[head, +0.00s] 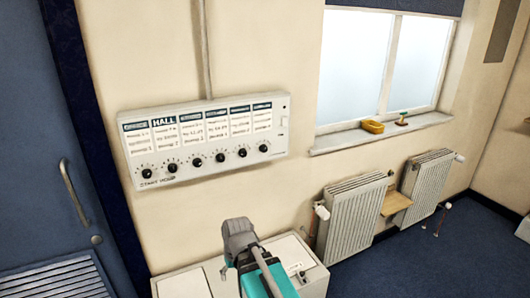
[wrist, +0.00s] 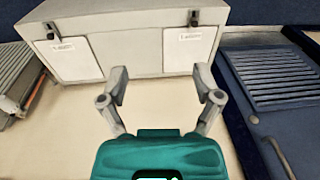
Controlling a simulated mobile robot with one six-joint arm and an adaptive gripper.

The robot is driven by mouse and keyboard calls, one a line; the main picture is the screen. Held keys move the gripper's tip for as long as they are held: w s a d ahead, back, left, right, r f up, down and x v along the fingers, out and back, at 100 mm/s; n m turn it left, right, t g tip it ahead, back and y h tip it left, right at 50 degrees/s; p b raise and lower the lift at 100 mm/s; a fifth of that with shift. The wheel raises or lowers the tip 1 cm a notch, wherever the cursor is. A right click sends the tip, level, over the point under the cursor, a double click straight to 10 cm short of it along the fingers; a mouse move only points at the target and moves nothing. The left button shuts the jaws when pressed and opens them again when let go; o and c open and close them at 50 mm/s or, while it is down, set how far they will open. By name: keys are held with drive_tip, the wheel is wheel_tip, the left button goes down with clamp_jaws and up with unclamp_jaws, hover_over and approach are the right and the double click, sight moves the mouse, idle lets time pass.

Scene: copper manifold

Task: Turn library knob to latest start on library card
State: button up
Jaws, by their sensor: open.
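A white control panel (head: 214,181) is on the wall in the head view. It carries a row of cards with dark headers over a row of black knobs, from the leftmost knob (head: 146,173) to the rightmost knob (head: 264,148). One card (head: 165,136) reads HALL. The other headers and the card times are too small to read, so I cannot tell which card and knob are the library's. My gripper (head: 238,232) is below the panel, apart from it. In the wrist view my gripper (wrist: 162,80) has its fingers spread with nothing between them.
A white cabinet (head: 182,284) stands below the panel; the wrist view shows its two labelled doors (wrist: 190,50) and latches. A blue door (head: 40,130) is at left. Radiators (head: 352,215) and a window sill (head: 380,134) with a yellow tray (head: 373,126) are at right. Wall between gripper and panel is clear.

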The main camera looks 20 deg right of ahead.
drive_tip(key=w+d+r+n+t+y, duration=0.1)
drive_tip(key=w+r+n+t+y, duration=0.2)
drive_tip(key=w, duration=0.6)
drive_tip(key=m+t+h, duration=0.3)
drive_tip(key=t+h, duration=0.1)
drive_tip(key=t, duration=1)
approach(265, 150)
drive_tip(key=s, duration=0.5)
drive_tip(key=shift+w+d+f, duration=0.15)
drive_tip(key=shift+w+d, duration=0.05)
drive_tip(key=shift+w, duration=0.05)
drive_tip(key=shift+w+y, duration=0.1)
drive_tip(key=shift+y, duration=0.2)
drive_tip(key=w, duration=1.3)
drive_tip(key=shift+w+a, duration=0.25)
drive_tip(key=shift+w, duration=0.05)
